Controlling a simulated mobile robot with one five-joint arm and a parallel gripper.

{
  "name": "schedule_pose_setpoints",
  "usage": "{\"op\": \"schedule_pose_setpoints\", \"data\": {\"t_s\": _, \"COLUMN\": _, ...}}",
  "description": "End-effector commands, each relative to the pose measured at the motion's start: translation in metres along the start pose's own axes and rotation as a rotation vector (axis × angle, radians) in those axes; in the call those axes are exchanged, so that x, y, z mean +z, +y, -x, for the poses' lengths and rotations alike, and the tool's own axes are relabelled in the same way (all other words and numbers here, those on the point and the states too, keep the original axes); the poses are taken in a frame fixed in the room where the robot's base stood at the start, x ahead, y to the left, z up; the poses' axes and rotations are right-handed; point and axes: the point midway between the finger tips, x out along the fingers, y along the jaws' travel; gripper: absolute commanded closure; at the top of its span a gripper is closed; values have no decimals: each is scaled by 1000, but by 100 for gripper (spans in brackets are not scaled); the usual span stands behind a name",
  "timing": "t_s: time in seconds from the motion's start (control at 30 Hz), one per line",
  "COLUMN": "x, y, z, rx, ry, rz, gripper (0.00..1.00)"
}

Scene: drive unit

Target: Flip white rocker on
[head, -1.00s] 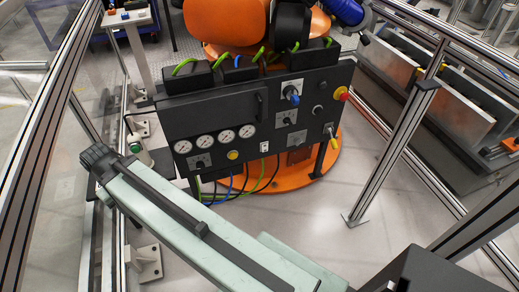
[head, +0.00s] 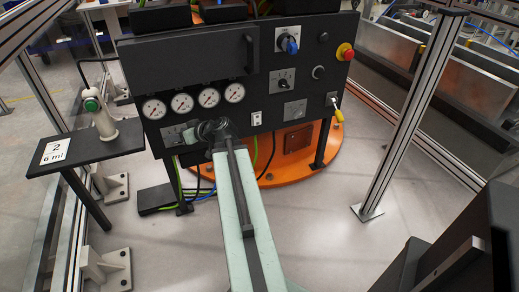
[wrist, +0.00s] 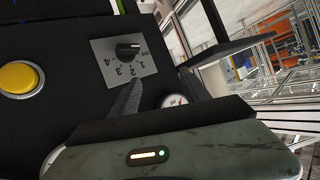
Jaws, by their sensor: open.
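The white rocker (head: 256,117) is a small light switch on the lower middle of the black control panel (head: 200,62), in the head view. Its position cannot be told at this size. My gripper (head: 214,128) is in front of the panel, left of and slightly below the rocker, apart from it in the picture. The wrist view shows the two dark fingers of my gripper (wrist: 160,92) spread apart with nothing between them. The rocker does not show in the wrist view.
A numbered selector (wrist: 128,50) and a yellow button (wrist: 19,78) are close by in the wrist view. Gauges (head: 209,97), a blue-handled switch (head: 290,43), a red knob (head: 345,51) and a yellow-tipped lever (head: 337,110) surround the rocker. A metal post (head: 405,130) stands right.

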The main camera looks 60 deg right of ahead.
Motion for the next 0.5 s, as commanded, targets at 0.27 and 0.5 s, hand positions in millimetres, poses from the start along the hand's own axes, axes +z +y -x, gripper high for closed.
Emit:
{"op": "schedule_pose_setpoints", "data": {"t_s": 0.27, "x": 95, "y": 219, "z": 88, "rx": 411, "ry": 365, "rz": 27, "gripper": 45}}
{"op": "schedule_pose_setpoints", "data": {"t_s": 0.5, "x": 128, "y": 294, "z": 159, "rx": 622, "ry": 470, "rz": 36, "gripper": 45}}
